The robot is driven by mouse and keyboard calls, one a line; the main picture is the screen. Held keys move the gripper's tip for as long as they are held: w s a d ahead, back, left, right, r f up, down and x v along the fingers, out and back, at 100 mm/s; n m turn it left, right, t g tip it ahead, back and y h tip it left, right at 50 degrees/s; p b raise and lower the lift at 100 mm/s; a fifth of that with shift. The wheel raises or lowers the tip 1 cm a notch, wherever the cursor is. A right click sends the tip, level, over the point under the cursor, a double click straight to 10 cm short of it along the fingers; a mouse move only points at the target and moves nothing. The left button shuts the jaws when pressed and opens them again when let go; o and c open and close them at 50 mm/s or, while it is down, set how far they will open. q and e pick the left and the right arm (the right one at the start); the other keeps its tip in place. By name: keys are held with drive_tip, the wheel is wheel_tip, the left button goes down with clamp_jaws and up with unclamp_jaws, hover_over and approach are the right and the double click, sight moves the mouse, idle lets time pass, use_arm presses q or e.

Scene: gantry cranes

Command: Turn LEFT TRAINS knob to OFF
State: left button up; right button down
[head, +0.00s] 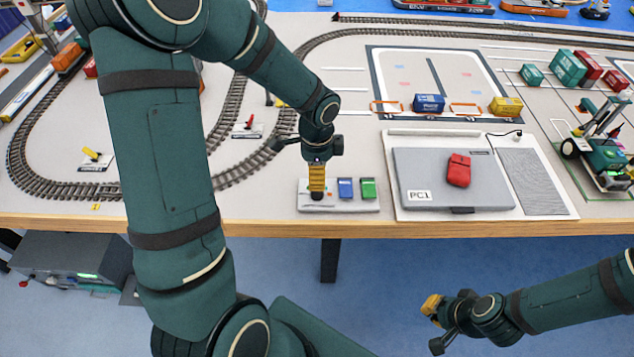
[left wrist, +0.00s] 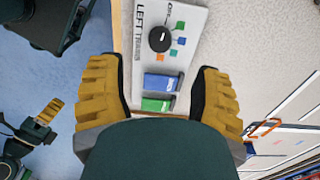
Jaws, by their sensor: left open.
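The LEFT TRAINS control box (head: 340,208) is a white plate near the table's front edge. In the left wrist view the plate (left wrist: 195,22) carries a round black knob (left wrist: 159,39) with a short white mark. Small orange, green, blue and teal squares sit beside the knob; the mark's exact setting is too small to tell. My left gripper (head: 317,182) is over the box's left part, hiding most of the knob in the head view. In the left wrist view its yellow fingers (left wrist: 158,70) are apart, with no object held. My right gripper (head: 433,308) is in front of the table.
A blue block (head: 345,188) and a green block (head: 368,188) sit on the box, right of the knob. To the right lies a grey PC1 panel (head: 425,170) with a red item (head: 458,170). Train track (head: 232,110) curves behind and left.

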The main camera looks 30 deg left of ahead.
use_arm(q)
wheel_tip(320, 180, up, 4)
drive_tip(key=shift+f, duration=0.2)
idle(0.5)
